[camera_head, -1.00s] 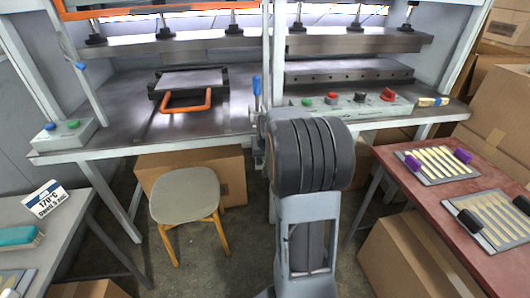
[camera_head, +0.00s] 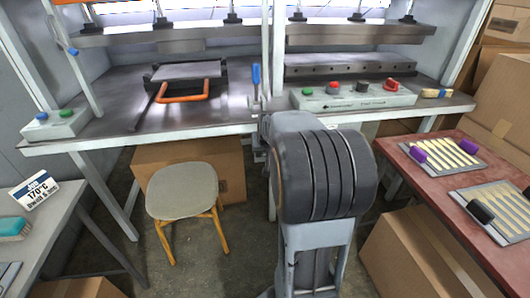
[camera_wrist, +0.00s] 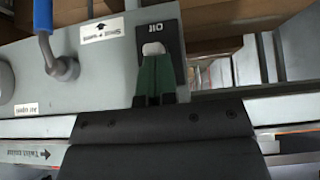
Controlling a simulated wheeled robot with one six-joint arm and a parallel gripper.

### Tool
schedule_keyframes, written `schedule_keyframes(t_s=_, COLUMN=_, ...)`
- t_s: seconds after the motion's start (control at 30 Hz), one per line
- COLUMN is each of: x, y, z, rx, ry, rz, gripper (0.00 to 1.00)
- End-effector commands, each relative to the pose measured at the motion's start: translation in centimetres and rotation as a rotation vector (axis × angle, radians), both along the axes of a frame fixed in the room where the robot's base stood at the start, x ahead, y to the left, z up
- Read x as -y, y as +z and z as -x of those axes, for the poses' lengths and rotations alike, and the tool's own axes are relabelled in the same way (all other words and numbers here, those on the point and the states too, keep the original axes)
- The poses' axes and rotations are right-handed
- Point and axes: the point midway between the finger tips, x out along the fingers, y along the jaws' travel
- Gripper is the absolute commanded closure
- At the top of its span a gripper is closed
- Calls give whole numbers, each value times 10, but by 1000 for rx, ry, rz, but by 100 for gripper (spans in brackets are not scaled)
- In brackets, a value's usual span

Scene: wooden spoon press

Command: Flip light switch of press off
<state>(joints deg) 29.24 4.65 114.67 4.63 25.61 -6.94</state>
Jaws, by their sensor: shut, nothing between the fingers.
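The light switch shows in the wrist view as a small white toggle (camera_wrist: 153,48) on a black plate (camera_wrist: 174,40), set in a grey panel. My gripper (camera_wrist: 154,62) is shut and empty, its green fingers just below the toggle in the picture. The tips appear at or against the toggle; I cannot tell whether they touch it. The press (camera_head: 165,36) fills the back of the head view. There my arm hides the gripper, and I cannot make out the switch.
A blue-handled lever (camera_wrist: 62,68) stands left of the switch; its handle also shows in the head view (camera_head: 256,76). A control box (camera_head: 345,97) with coloured buttons sits on the bench. A stool (camera_head: 182,190) stands below, and a red table (camera_head: 425,190) with trays is at right.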

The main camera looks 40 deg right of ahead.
Motion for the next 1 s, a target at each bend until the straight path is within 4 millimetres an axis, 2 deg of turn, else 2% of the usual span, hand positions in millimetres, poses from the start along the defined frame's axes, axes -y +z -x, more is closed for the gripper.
schedule_keyframes(t_s=0.03, x=-1, y=-12, z=2, rx=28, ry=-1, rz=14, gripper=100)
schedule_keyframes(t_s=0.3, x=-4, y=-26, z=5, rx=217, ry=0, rz=107, gripper=100)
schedule_keyframes(t_s=0.43, x=-6, y=-27, z=5, rx=300, ry=1, rz=146, gripper=100)
schedule_keyframes(t_s=1.0, x=-5, y=-19, z=5, rx=289, ry=1, rz=140, gripper=100)
